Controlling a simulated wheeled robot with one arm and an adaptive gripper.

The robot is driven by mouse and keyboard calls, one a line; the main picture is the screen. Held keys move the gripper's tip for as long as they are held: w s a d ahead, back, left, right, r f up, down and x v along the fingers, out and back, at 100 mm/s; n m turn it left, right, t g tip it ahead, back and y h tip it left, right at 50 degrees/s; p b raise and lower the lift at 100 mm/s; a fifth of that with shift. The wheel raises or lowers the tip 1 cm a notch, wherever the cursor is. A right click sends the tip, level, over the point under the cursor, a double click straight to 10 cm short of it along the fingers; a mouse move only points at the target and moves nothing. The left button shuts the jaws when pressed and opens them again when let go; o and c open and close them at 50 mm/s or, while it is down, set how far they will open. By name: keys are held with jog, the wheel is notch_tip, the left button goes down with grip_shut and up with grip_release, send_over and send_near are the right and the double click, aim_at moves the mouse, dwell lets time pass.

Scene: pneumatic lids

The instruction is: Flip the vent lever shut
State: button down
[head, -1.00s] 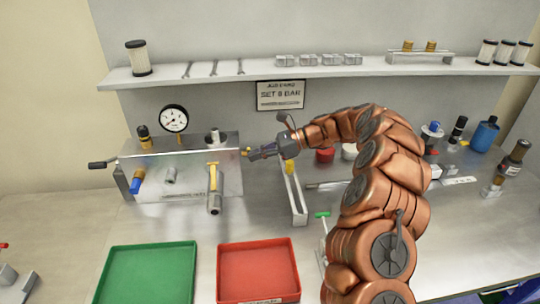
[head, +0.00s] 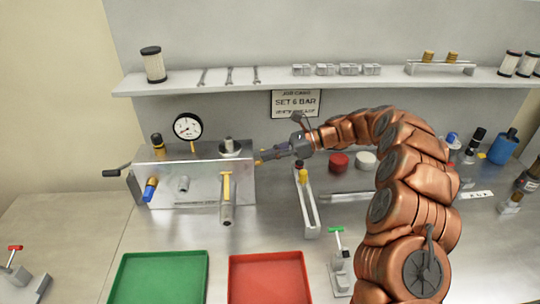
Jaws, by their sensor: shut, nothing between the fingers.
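A metal box (head: 205,187) stands at the left of the bench. On its front, a yellow-handled lever (head: 226,186) sits at the right, with its handle upright above a grey pipe stub. A black lever (head: 116,172) sticks out from the box's left end. I cannot read a label that tells which is the vent lever. My gripper (head: 264,157) is shut and empty, beside the box's upper right corner. It points left, and I cannot tell whether it touches the box.
A pressure gauge (head: 187,127) stands on the box. A narrow metal channel (head: 307,207) lies below my gripper. Green (head: 158,278) and red (head: 268,278) trays lie in front. A red-handled valve (head: 17,268) is at far left, a green-handled one (head: 340,262) right of the trays.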

jog(key=shift+s+r, duration=0.1)
dwell(0.4)
jog(key=d+b, duration=0.4)
jog(key=d, duration=0.5)
jog(key=shift+w+d, duration=0.25)
jog(key=shift+w, duration=0.15)
dwell(0.5)
